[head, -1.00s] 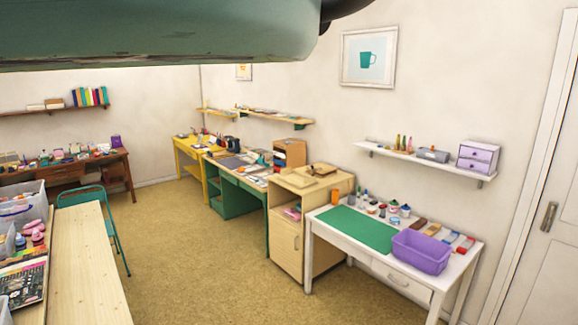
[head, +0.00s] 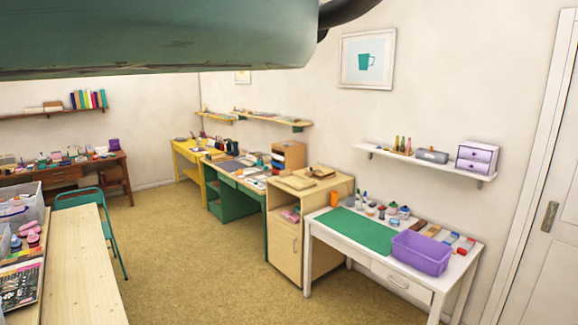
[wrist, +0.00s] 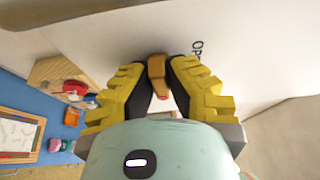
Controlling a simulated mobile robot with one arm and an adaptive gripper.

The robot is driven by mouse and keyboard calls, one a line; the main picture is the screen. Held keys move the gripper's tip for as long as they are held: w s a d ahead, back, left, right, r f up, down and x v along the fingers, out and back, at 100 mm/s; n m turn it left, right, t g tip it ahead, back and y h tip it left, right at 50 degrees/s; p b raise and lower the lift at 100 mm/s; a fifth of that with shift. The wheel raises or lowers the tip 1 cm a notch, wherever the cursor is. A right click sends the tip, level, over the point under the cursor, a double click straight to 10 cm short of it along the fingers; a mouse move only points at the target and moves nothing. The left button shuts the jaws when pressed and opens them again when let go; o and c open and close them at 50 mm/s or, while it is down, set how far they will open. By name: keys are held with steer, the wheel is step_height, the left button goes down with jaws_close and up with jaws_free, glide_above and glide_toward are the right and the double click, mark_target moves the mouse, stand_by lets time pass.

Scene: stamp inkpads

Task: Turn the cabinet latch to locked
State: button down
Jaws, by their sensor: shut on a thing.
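In the wrist view, my gripper (wrist: 158,68), with yellow ribbed fingers and black pads, is shut on a small orange-brown latch (wrist: 157,72). The latch stands out from a pale panel (wrist: 110,42), with a finger on each side of it. A reddish spot shows at its near end. My gripper and the latch are not seen in the head view.
In the wrist view, a wooden block (wrist: 62,72) and small red items lie left, near a blue surface (wrist: 40,97). In the head view, a pale wooden cabinet (head: 284,240) stands beside a white table (head: 335,240) with a purple bin (head: 420,254). The carpet (head: 200,270) between the furniture is clear.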

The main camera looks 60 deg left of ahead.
steer(key=shift+s+d+m, duration=0.2)
steer(key=shift+s+m, duration=0.1)
steer(key=shift+s, duration=0.05)
steer(key=c, duration=1.3)
jaws_free()
steer(key=o, duration=0.3)
steer(key=shift+w, duration=0.1)
steer(key=shift+w+a, duration=0.1)
steer(key=v, duration=1.2)
steer(key=shift+r, duration=0.1)
